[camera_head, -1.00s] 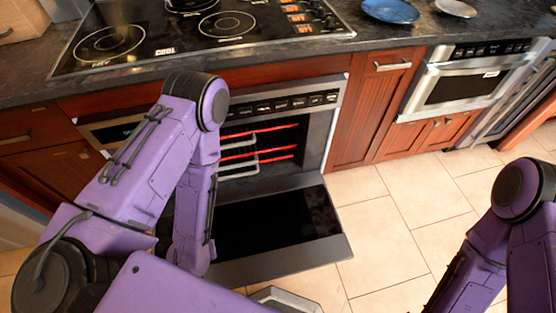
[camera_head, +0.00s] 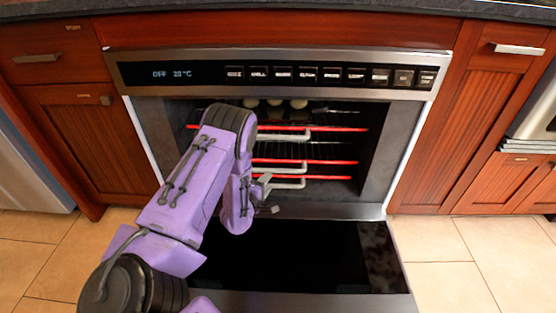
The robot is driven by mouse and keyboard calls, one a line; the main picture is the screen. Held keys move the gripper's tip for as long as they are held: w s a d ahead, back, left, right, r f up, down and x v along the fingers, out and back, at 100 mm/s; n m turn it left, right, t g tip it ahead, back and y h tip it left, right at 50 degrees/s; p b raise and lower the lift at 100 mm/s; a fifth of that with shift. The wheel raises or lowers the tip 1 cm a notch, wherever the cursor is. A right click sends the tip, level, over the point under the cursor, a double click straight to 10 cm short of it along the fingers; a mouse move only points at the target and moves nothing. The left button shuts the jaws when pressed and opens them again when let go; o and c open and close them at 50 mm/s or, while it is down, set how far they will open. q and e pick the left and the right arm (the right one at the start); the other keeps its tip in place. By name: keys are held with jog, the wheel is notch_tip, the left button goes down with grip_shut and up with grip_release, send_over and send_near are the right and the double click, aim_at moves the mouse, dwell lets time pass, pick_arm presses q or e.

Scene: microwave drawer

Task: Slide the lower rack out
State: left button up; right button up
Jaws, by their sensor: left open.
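The oven (camera_head: 395,150) stands open, its dark door (camera_head: 330,255) lowered flat in front. Inside, the lower rack (camera_head: 330,178) is a wire rack with a red front edge and a grey handle bar (camera_head: 290,184). My left gripper (camera_head: 268,195) is open, its fingers pointing right, just in front of and slightly below the left end of that bar. I cannot tell whether a finger touches it. My left arm hides the left part of the racks. My right gripper is not in view.
Other red-edged rack levels show above, with an upper handle (camera_head: 285,137). Several pale round things (camera_head: 275,103) sit near the oven's top. The control panel (camera_head: 320,75) runs above the opening. Cabinets (camera_head: 485,100) flank the oven, and tiled floor (camera_head: 450,285) is clear at right.

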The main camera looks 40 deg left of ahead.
aim_at(275, 172)
pick_arm(q)
jog(key=shift+t, duration=0.3)
jog(key=b+x, duration=0.2)
jog(key=x, duration=0.3)
jog(key=b+x, duration=0.2)
jog(key=x, duration=0.3)
jog(key=shift+s+a+f, duration=0.1)
jog(key=shift+a+f, duration=0.15)
jog(key=shift+w+a+n, duration=0.2)
jog(key=shift+w+n, duration=0.1)
jog(key=shift+w, duration=0.3)
jog(key=shift+r, duration=0.1)
grip_shut()
jog(key=shift+s+d, duration=0.1)
jog(key=shift+d, duration=0.05)
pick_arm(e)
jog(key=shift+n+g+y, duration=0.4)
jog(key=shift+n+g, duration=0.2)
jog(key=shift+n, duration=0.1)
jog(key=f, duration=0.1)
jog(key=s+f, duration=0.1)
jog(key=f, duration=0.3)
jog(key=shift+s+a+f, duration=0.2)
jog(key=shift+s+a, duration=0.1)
